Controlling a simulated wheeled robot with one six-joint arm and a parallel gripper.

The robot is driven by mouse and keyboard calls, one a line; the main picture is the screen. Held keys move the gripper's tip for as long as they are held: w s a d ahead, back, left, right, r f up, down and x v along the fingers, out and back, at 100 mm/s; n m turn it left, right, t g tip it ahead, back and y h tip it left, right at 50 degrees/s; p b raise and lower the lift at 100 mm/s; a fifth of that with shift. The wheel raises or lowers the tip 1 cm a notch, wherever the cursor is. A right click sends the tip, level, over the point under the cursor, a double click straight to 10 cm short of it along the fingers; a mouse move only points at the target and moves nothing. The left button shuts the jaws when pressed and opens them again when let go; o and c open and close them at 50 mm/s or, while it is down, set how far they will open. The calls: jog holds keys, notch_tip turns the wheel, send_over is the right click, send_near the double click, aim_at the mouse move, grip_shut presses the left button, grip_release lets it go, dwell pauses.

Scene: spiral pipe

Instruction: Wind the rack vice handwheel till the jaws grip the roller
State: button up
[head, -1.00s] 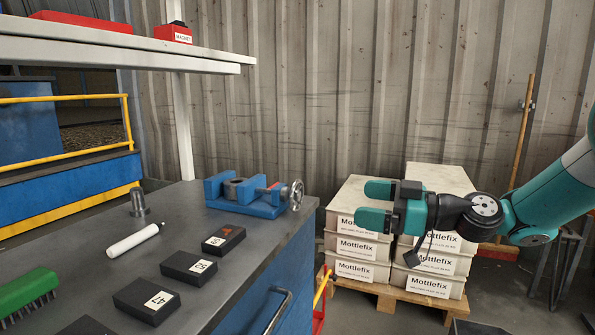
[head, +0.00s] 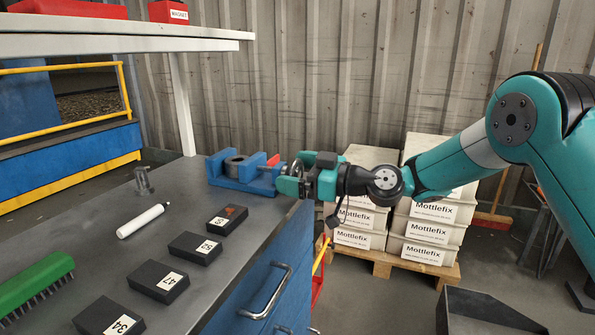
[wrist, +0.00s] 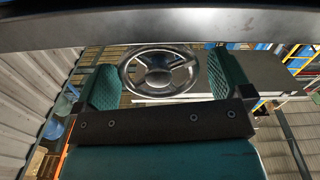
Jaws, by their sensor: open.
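The blue rack vice (head: 243,176) stands at the bench's far right corner. The metal handwheel (wrist: 158,70) is at the vice's right end, mostly hidden by my fingers in the head view. My gripper (head: 296,172) is at the handwheel. In the wrist view my gripper (wrist: 163,70) is open, with one teal finger on each side of the wheel. The fingers sit close to the rim; contact is not clear.
Black numbered blocks (head: 195,247), a white marker (head: 140,221), a metal post (head: 143,181) and a green brush (head: 36,279) lie on the bench (head: 95,240). A white shelf (head: 120,46) overhangs its left side. Mottlefix boxes (head: 428,233) stand on a pallet behind my arm.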

jog(key=c, duration=0.9)
jog(key=shift+m, duration=0.4)
jog(key=m+p, duration=0.1)
jog(key=m, duration=0.2)
jog(key=shift+w, duration=0.1)
jog(key=shift+w+d+m+p, duration=0.1)
jog(key=shift+m+p, duration=0.5)
jog(key=shift+m, duration=1.3)
